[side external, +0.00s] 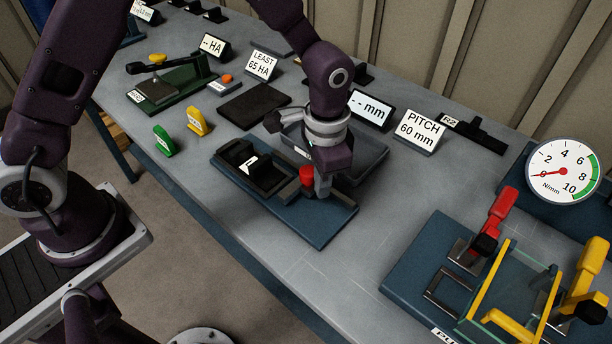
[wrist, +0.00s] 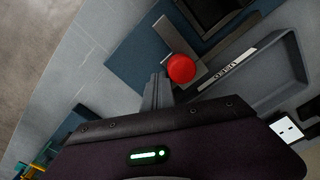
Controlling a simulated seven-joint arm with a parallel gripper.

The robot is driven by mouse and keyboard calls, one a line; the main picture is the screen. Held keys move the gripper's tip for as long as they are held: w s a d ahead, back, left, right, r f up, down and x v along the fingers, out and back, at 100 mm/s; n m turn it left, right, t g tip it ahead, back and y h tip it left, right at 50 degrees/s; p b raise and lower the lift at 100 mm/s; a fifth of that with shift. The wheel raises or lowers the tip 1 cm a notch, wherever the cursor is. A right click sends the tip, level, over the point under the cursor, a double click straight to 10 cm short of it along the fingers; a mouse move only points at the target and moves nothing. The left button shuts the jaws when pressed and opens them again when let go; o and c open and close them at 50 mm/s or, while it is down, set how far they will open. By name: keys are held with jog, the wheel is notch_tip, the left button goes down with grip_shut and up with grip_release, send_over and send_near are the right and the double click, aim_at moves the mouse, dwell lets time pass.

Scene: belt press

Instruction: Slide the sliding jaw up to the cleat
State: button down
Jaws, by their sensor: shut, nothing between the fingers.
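The pitch fixture has a blue base plate (side external: 325,225) with a dark ridged piece (side external: 232,153) on it; its raised ridges look like cleats. A red round knob (side external: 306,174) stands at that piece's right end. In the wrist view the knob (wrist: 181,68) sits on a grey bar (wrist: 172,35), which looks like the sliding jaw. My gripper (side external: 322,190) is shut and empty, low over the plate just right of the knob. In the wrist view its fingertips (wrist: 157,80) are close beside the knob; I cannot tell whether they touch the bar. The jaw's gap to the cleat is hidden.
A grey tray (side external: 373,160) lies directly behind my gripper. The display reading "-- mm" (side external: 370,108) and the "PITCH 60 mm" sign (side external: 420,130) stand behind it. A clamp fixture with red and yellow handles (side external: 490,225) is at right. Bare bench (side external: 300,265) lies in front.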

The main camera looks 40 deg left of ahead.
jog(key=shift+a, duration=3.65)
jog(key=shift+d+r, duration=0.1)
jog(key=shift+d, duration=0.2)
notch_tip(320, 180, up, 9)
dwell(0.6)
dwell(0.5)
jog(key=s+a+r+n+t, duration=0.2)
jog(key=s+a+r, duration=0.3)
jog(key=r, duration=0.5)
jog(key=s+a+r+n+t, duration=0.1)
jog(key=s+n, duration=0.1)
jog(key=s, duration=0.5)
jog(key=s+a+r+n+t, duration=0.1)
jog(key=s+r+n+t, duration=0.1)
jog(key=s, duration=0.6)
jog(key=shift+s+a+r+t, duration=0.15)
jog(key=shift+s+r+t, duration=0.05)
jog(key=shift+t, duration=0.1)
